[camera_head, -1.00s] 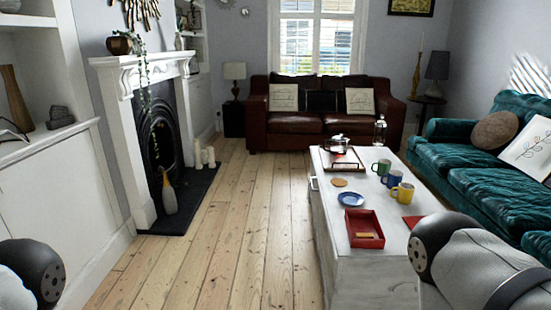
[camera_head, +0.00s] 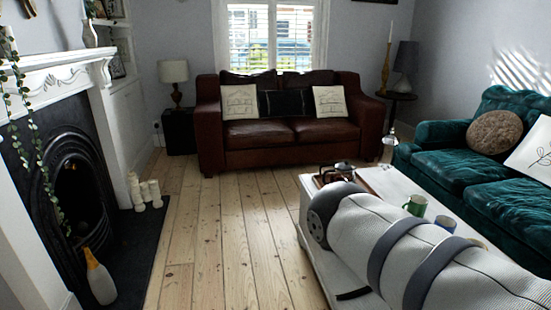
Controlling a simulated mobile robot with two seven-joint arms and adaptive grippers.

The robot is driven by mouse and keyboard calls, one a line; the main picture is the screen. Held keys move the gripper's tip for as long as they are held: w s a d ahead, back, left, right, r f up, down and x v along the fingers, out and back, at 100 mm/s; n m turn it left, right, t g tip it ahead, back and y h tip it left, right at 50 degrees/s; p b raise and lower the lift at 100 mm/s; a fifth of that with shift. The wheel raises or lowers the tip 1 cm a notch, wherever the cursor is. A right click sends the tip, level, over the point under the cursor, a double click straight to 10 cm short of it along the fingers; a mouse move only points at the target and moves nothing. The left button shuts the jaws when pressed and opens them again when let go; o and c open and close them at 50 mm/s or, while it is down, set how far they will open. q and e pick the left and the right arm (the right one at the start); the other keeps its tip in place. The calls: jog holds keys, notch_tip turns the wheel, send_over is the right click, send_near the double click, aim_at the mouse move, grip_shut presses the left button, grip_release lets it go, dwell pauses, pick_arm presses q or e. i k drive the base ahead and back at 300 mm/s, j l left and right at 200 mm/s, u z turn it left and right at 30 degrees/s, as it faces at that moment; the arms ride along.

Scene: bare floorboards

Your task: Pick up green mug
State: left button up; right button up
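The green mug (camera_head: 416,204) stands upright on the white coffee table (camera_head: 402,184), right of the middle of the head view. My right arm reaches in from the lower right, across the front of the table, and passes just in front of the mug. It hides much of the tabletop. Neither my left gripper nor my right gripper shows in the view.
A blue mug (camera_head: 446,223) stands right of the green one, and a yellow mug (camera_head: 477,242) is partly hidden behind my arm. A tray with a glass pot (camera_head: 344,168) sits at the table's far end. A teal sofa (camera_head: 480,150) stands right; floorboards (camera_head: 225,235) lie clear left.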

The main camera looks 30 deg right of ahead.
aim_at(418, 205)
jog(key=i+z, duration=0.85)
jog(key=i+j+z, duration=0.25)
jog(key=z, duration=0.2)
jog(key=i+j+z, duration=0.45)
jog(key=l, duration=0.1)
